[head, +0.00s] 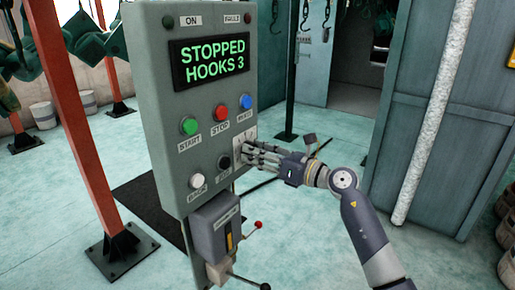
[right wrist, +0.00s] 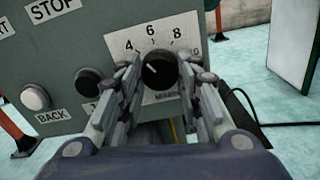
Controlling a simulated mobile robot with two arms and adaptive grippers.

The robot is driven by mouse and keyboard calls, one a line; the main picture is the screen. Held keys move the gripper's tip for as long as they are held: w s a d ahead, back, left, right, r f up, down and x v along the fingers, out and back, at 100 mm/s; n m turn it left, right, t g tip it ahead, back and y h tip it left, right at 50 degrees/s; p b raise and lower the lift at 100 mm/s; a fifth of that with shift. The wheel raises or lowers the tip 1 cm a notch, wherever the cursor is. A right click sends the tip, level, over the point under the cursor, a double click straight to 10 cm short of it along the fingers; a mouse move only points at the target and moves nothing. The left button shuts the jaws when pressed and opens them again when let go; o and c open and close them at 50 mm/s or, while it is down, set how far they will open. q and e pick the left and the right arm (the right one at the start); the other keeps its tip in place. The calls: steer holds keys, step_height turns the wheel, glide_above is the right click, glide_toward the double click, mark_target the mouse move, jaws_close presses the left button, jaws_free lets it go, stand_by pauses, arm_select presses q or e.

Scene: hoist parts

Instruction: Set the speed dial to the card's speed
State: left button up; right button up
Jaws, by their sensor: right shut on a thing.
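The speed dial is a black round knob (right wrist: 158,70) on a white scale plate (right wrist: 118,43) in the right wrist view, where the numbers 4, 6 and 8 can be read. Its white pointer mark tilts to the upper left, roughly toward the 4. My right gripper (right wrist: 160,76) has one finger on each side of the knob and is shut on it. In the head view my right gripper (head: 252,154) reaches the panel's right edge and mostly hides the dial. No speed card can be made out. My left gripper is not in view.
The grey control panel (head: 165,105) has a screen (head: 211,60) reading "STOPPED HOOKS 3". Green START (head: 189,126), red STOP (head: 220,112), blue (head: 246,101), white (head: 196,181) and black (head: 224,162) buttons sit close by. A box with a red-knobbed lever (head: 257,225) hangs below.

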steer(key=shift+m+p, duration=2.85)
steer(key=shift+m, duration=0.15)
steer(key=o, duration=1.1)
steer(key=shift+c, duration=0.2)
steer(key=v, duration=1.2)
steer(key=shift+f, duration=0.1)
